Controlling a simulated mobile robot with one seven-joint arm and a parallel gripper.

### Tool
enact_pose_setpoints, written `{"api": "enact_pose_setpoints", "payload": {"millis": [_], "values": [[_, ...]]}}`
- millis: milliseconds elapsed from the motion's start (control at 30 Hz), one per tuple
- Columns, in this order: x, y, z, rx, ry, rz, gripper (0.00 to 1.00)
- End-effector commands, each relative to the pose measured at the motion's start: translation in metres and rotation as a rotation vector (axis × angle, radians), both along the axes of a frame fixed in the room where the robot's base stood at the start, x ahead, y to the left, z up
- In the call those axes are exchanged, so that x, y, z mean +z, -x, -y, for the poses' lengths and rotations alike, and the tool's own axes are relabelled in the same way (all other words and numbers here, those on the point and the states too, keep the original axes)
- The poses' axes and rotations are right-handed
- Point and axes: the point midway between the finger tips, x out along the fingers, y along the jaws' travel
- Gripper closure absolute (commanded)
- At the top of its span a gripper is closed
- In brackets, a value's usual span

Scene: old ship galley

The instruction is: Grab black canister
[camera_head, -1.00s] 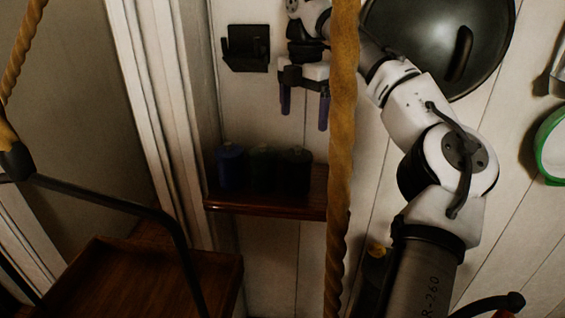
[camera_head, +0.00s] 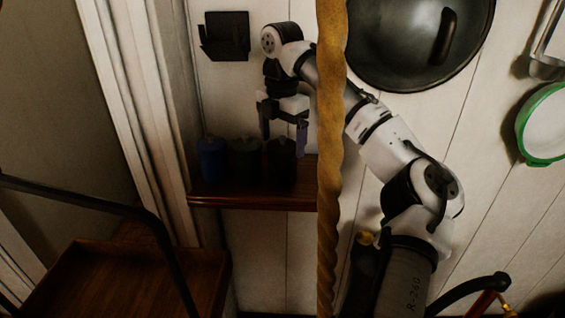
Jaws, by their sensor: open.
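The black canister (camera_head: 281,166) stands upright on a small dark-red wooden shelf (camera_head: 250,202) against the white plank wall. It is the rightmost of three small canisters in a row. My gripper (camera_head: 283,142) points down with its two fingers apart. The fingertips are at about the height of the black canister's top, one to each side of it in the picture. I cannot tell from this view whether the fingers are around it or still in front of or behind it. Nothing shows between the fingers above the canister.
A dark green canister (camera_head: 245,160) stands just left of the black one, and a blue canister (camera_head: 212,160) left of that. A thick rope (camera_head: 330,200) hangs in front of my arm and the shelf's right end. A big dark pan (camera_head: 420,45) hangs behind my arm.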

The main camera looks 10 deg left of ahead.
Motion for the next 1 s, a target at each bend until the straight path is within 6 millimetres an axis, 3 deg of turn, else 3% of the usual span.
{"api": "enact_pose_setpoints", "payload": {"millis": [233, 533, 1000], "values": [[-0.034, 0.002, 0.003, -0.001, 0.001, 0.0, 0.11], [-0.041, 0.002, 0.002, 0.0, -0.001, 0.0, 0.11], [-0.041, 0.002, 0.002, 0.0, -0.001, 0.0, 0.72]]}}
